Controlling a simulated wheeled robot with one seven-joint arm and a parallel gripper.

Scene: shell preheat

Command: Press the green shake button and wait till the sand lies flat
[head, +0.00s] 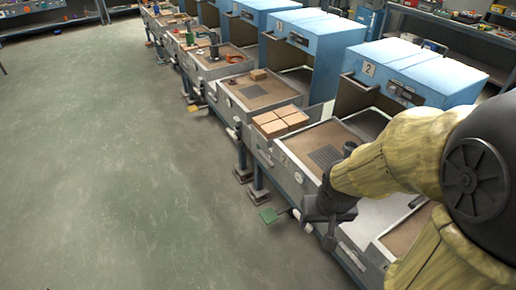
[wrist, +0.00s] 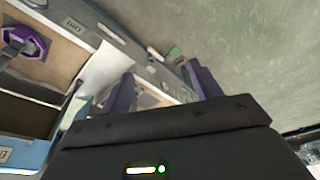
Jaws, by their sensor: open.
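My gripper (head: 318,232) is at that box's front edge, right of the green plate. In the wrist view my gripper (wrist: 163,82) is open, its purple-grey fingers apart with nothing between them.
A row of grey boxes with numbered blue cabinets (head: 427,72) runs toward the back. Tan blocks (head: 281,121) sit left of the near sand. A purple clamp-like object (wrist: 22,42) shows in the wrist view. The grey floor (head: 110,150) on the left is clear.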

